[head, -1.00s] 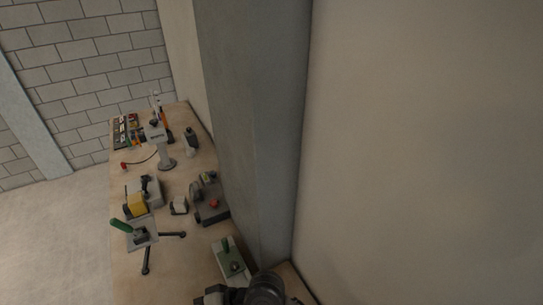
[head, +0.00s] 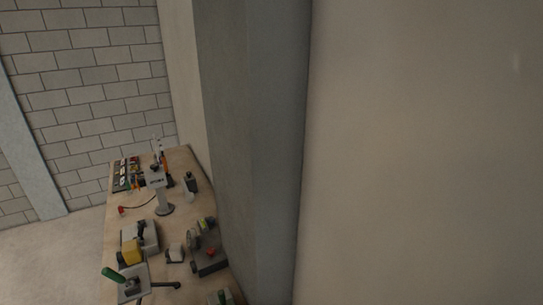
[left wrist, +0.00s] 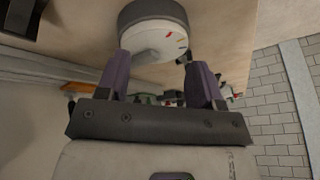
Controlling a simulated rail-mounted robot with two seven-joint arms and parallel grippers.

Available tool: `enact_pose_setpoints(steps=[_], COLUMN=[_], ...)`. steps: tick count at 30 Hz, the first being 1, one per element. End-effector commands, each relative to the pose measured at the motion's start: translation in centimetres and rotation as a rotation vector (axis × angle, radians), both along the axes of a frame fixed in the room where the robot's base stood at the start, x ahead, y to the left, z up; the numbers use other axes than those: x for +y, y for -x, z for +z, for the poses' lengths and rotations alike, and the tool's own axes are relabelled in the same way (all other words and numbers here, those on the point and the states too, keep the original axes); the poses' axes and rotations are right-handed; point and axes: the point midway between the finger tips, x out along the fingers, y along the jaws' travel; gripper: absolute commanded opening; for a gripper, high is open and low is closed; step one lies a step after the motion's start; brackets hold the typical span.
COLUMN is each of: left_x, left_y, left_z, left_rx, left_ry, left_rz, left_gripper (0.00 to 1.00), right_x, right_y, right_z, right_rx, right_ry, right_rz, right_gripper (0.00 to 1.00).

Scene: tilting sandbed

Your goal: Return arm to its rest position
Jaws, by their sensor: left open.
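My left gripper (left wrist: 157,72) shows in the left wrist view with its two purple fingers spread apart. Nothing is clasped between them. A round dark-rimmed thing with a pale face and small coloured marks (left wrist: 155,38) lies just past the fingertips; I cannot tell how far apart they are. Neither arm shows in the head view, and my right gripper is in no view.
A wooden bench (head: 189,164) runs along the wall beside a grey pillar (head: 255,150). It carries a grey stand (head: 163,205), a yellow block (head: 131,251), a green-handled tool (head: 113,275) and other small devices. Open floor (head: 50,260) lies left.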

Motion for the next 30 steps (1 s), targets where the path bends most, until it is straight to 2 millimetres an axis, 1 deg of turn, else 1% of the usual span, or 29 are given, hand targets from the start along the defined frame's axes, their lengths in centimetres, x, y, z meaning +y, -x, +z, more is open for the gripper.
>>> enact_pose_setpoints(steps=[1, 3, 4, 5, 6, 11, 14, 17, 21, 24, 27, 30], left_x=[-0.9, -2.0, -2.4, -2.2, -2.1, -2.1, -2.1, -2.1, -2.1, -2.0, -2.0, -2.0], left_y=[0.9, 2.1, 2.6, 2.4, 2.4, 2.3, 2.3, 2.3, 2.3, 2.3, 2.3, 2.3], left_z=[0.2, 0.4, 0.7, 2.1, 2.9, 5.9, 8.3, 11.2, 15.9, 19.0, 21.8, 24.1], left_rx=[0.043, 0.109, 0.132, 0.125, 0.123, 0.122, 0.121, 0.121, 0.12, 0.12, 0.121, 0.121], left_ry=[0.05, 0.116, 0.135, 0.128, 0.125, 0.123, 0.122, 0.121, 0.12, 0.12, 0.12, 0.12], left_rz=[0.033, 0.081, 0.098, 0.095, 0.094, 0.093, 0.092, 0.091, 0.091, 0.091, 0.091, 0.091], left_gripper=[0.61, 0.61, 0.61, 0.61, 0.61, 0.61, 0.61, 0.61, 0.61, 0.61, 0.61, 0.61], right_x=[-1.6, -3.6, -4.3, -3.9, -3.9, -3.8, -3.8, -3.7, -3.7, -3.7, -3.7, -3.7], right_y=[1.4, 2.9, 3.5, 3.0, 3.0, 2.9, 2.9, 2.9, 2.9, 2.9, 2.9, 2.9], right_z=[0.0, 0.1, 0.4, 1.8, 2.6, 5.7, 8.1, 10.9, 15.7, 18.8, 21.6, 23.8], right_rx=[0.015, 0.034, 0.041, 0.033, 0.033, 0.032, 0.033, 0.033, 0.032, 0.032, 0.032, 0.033], right_ry=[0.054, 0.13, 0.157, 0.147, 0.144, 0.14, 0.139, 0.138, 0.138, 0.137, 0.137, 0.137], right_rz=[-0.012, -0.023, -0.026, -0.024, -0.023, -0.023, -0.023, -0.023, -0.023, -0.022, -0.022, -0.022], right_gripper=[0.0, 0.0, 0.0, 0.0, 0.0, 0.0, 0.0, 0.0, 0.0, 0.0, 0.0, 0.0])
